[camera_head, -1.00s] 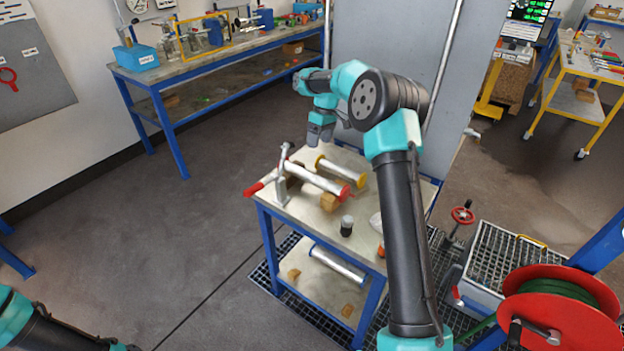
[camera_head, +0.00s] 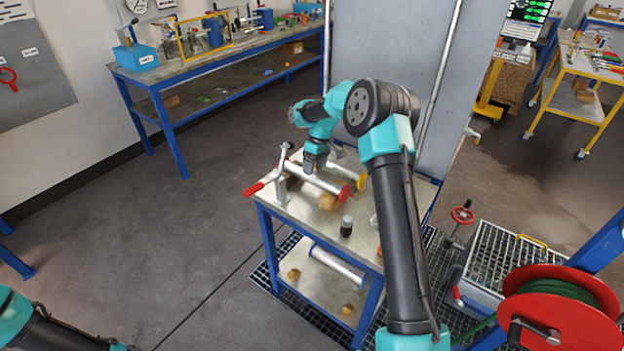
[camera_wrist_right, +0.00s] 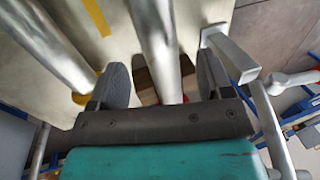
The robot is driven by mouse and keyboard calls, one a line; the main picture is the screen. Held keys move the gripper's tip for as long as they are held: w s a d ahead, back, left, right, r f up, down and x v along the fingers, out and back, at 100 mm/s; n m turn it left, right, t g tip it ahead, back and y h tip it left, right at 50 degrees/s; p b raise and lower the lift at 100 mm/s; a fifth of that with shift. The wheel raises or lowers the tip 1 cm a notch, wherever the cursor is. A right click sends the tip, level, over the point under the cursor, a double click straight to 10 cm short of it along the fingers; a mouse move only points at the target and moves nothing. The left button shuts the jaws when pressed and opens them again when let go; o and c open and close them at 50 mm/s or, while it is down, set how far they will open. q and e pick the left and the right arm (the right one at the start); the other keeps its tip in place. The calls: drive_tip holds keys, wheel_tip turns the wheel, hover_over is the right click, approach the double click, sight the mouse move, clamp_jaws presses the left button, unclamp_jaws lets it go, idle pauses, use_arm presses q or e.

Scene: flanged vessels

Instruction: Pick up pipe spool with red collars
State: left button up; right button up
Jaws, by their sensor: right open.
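The pipe spool with red collars (camera_head: 325,183) lies on the small metal-topped table, propped on wooden blocks. One red collar (camera_head: 345,193) shows at its right end. My right gripper (camera_head: 312,164) is over its far left part, pointing down. In the right wrist view, the grey pipe (camera_wrist_right: 153,35) runs between the two open fingers of the gripper (camera_wrist_right: 160,72); I cannot tell whether either finger touches it. A bit of red collar there is mostly hidden behind the gripper body. My left arm shows only at the bottom left; its gripper is out of frame.
A second spool with yellow collars (camera_head: 361,177) lies close beside, partly hidden by my right arm. A grey clamp (camera_head: 281,178) with a red handle stands at the left end. A dark-bodied bottle (camera_head: 346,226) stands nearer the front. A wooden block (camera_wrist_right: 146,85) is under the pipe.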

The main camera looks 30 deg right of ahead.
sight(312, 178)
drive_tip(key=shift+x, duration=2.6)
drive_tip(key=shift+w, duration=0.15)
drive_tip(key=shift+c, duration=0.3)
clamp_jaws()
